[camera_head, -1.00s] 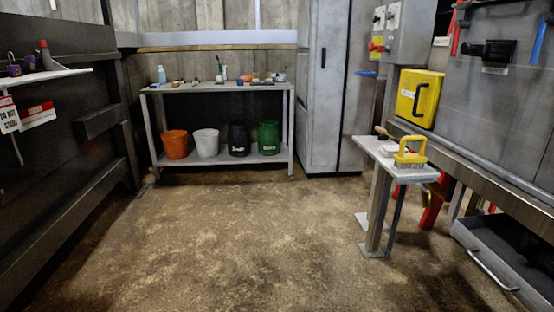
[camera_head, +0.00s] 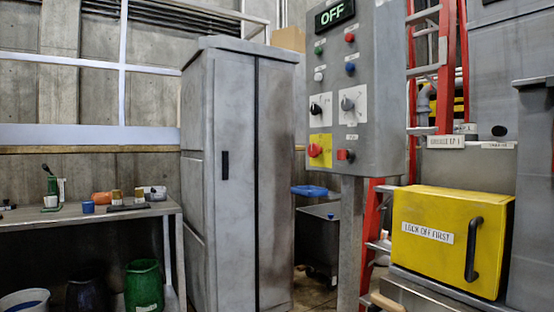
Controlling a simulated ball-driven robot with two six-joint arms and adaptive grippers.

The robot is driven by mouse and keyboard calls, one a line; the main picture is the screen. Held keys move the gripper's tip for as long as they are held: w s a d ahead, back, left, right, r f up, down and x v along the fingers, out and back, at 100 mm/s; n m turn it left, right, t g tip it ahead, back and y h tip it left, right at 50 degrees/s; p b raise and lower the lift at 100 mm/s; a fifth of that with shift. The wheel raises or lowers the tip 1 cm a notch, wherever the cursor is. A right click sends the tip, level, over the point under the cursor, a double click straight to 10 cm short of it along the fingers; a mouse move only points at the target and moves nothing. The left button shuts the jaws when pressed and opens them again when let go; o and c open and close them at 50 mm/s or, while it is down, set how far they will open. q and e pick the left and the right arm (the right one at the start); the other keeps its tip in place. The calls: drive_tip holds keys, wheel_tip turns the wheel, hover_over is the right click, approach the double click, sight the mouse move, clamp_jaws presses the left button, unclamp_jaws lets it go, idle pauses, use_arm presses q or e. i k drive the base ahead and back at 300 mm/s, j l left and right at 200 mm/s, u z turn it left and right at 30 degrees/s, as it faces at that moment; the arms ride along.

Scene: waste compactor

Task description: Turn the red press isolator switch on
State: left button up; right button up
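A grey control panel (camera_head: 378,95) stands on a post right of centre. A lit display (camera_head: 335,15) on its top reads OFF. At the panel's lower left a red rotary switch (camera_head: 315,150) sits on a yellow plate. A smaller red knob with a dark body (camera_head: 346,155) is beside it to the right. The small labels are too blurred to read, so I cannot tell which is marked as the press isolator. Neither of my grippers is in view.
Above are a black knob (camera_head: 316,108), a grey knob (camera_head: 348,104) and several coloured buttons. A grey cabinet (camera_head: 237,180) and a workbench (camera_head: 90,220) are left.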

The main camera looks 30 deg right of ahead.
sight(314, 150)
drive_tip(key=i+j+z, duration=0.1)
drive_tip(key=i+z, duration=0.3)
drive_tip(key=i+j+z, duration=0.4)
drive_tip(key=i, duration=0.15)
drive_tip(key=i+j+z, duration=0.75)
drive_tip(key=i+j, duration=0.05)
drive_tip(key=i, duration=0.05)
